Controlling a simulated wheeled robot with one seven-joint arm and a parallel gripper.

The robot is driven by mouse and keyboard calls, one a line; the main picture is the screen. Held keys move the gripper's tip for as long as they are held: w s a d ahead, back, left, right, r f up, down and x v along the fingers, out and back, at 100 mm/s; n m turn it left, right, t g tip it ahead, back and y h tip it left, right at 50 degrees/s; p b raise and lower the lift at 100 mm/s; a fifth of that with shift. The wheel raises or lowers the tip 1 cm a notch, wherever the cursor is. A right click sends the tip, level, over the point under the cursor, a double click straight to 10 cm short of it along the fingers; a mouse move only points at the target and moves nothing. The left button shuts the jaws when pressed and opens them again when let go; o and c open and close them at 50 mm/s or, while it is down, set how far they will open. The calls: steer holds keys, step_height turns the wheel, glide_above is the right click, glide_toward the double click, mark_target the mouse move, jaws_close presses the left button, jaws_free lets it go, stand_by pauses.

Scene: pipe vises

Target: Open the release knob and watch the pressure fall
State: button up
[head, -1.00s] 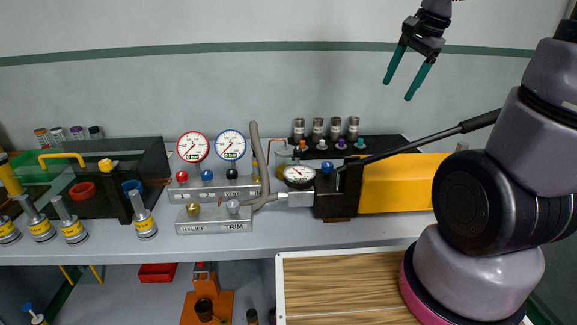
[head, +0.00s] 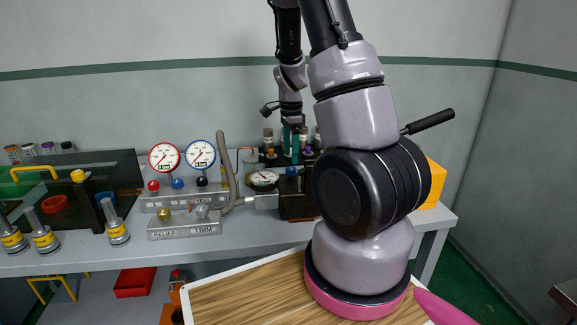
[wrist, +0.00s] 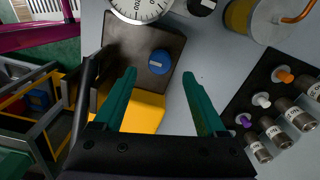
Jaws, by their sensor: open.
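The blue knob (head: 291,171) sits on the black block (head: 297,207) of the yellow pump (head: 434,182). The wrist view shows this knob (wrist: 160,62) from above, with a pale mark on its top. My gripper (head: 295,158) is open, fingers pointing down above the block. In the wrist view, the fingertips (wrist: 159,73) stand on either side of the knob; I cannot tell the height gap. A round white-faced gauge (head: 263,179) is beside the block, partly cut off in the wrist view (wrist: 140,8); its reading is too small to tell. My arm hides much of the pump.
The pump's black lever (head: 430,121) rises behind my arm. Left of the block are a grey manifold marked RELIEF and TRIM (head: 184,227), two dial gauges (head: 164,156) and a grey hose (head: 224,160). Small capped vials (wrist: 288,120) stand near the gripper.

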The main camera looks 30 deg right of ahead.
mark_target(291, 168)
step_height(291, 168, down, 5)
stand_by(0.3)
steer(key=shift+d, duration=0.1)
jaws_close()
